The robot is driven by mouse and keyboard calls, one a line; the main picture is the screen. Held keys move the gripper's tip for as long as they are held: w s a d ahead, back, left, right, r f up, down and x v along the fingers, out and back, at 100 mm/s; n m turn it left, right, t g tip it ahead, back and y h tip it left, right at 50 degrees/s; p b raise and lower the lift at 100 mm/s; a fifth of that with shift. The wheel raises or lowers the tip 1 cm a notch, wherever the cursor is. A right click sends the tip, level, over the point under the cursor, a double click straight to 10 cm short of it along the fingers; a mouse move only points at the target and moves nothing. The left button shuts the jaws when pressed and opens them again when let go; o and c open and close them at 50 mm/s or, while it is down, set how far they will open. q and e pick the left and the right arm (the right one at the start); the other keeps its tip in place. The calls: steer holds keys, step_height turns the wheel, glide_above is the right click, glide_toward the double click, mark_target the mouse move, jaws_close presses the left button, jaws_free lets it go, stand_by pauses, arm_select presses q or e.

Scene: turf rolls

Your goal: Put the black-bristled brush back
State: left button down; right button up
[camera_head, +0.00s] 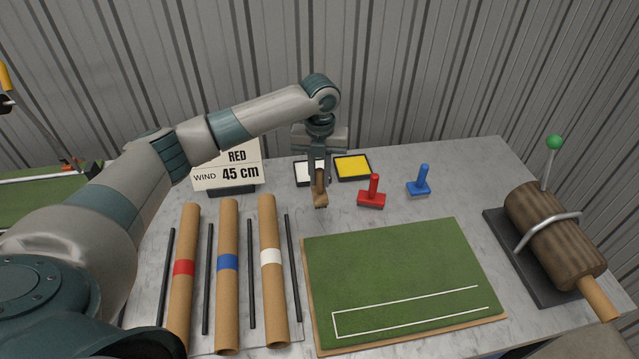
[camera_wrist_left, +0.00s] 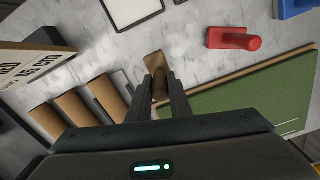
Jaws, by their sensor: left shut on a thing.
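My left gripper (camera_head: 319,178) points down over the back middle of the table and is shut on a brush. The brush (camera_head: 321,200) shows as a small brown wooden piece below the fingers; its bristles and their colour cannot be made out. In the left wrist view the brush (camera_wrist_left: 154,62) sticks out past the fingertips (camera_wrist_left: 160,85). A white-filled tray (camera_head: 303,174) lies just behind the gripper, partly hidden by it. A yellow-filled tray (camera_head: 352,168) lies to its right. I cannot tell whether the brush touches the table. My right gripper is not in view.
A red handled block (camera_head: 372,192) and a blue one (camera_head: 420,183) stand to the right. A green turf board (camera_head: 400,270) lies in front. Cardboard tubes with red, blue and white bands (camera_head: 228,290) lie left, below a sign (camera_head: 228,168). A clamped log (camera_head: 550,230) is far right.

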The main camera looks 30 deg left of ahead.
mark_target(319, 185)
arm_select(q)
step_height(319, 185, down, 3)
steer(key=shift+r+p, duration=0.1)
steer(key=shift+p, duration=0.6)
steer(key=shift+f, duration=0.2)
steer(key=shift+f, duration=0.1)
steer(key=c, duration=1.6)
jaws_free()
step_height(319, 185, up, 11)
steer(key=b, duration=0.4)
steer(key=shift+r+b, duration=0.35)
steer(key=shift+r, duration=0.25)
steer(key=shift+s+d+f, duration=0.1)
steer(key=shift+s, duration=0.05)
